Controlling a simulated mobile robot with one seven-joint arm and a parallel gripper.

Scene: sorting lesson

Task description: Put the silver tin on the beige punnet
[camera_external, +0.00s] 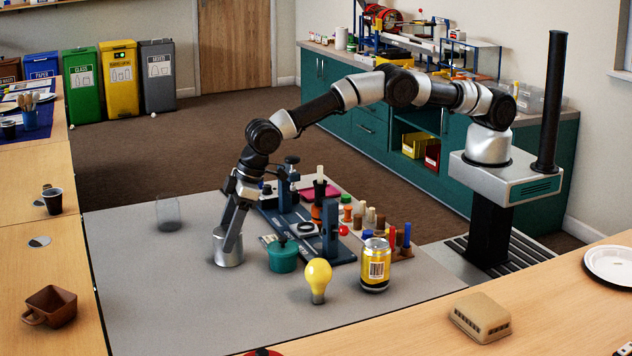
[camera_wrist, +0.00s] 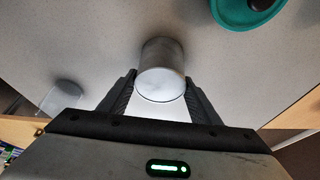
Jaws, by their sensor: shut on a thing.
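The silver tin (camera_external: 228,251) is upright on or just above the grey mat, left of the teal pot; I cannot tell if it touches the mat. My gripper (camera_external: 231,240) reaches down to it from above and is shut on it. In the wrist view the tin (camera_wrist: 162,58) sits between the two fingers of my gripper (camera_wrist: 162,88). The beige punnet (camera_external: 480,318) is a low box with slotted sides on the wooden table at the front right. It looks bottom up and nothing is on it.
A teal pot (camera_external: 283,259) stands close to the tin's right. A yellow bulb (camera_external: 318,277) and a yellow can (camera_external: 375,270) stand between tin and punnet. A blue fixture (camera_external: 330,225) and pegs are behind. A clear glass (camera_external: 168,213) is at left. The mat's front left is clear.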

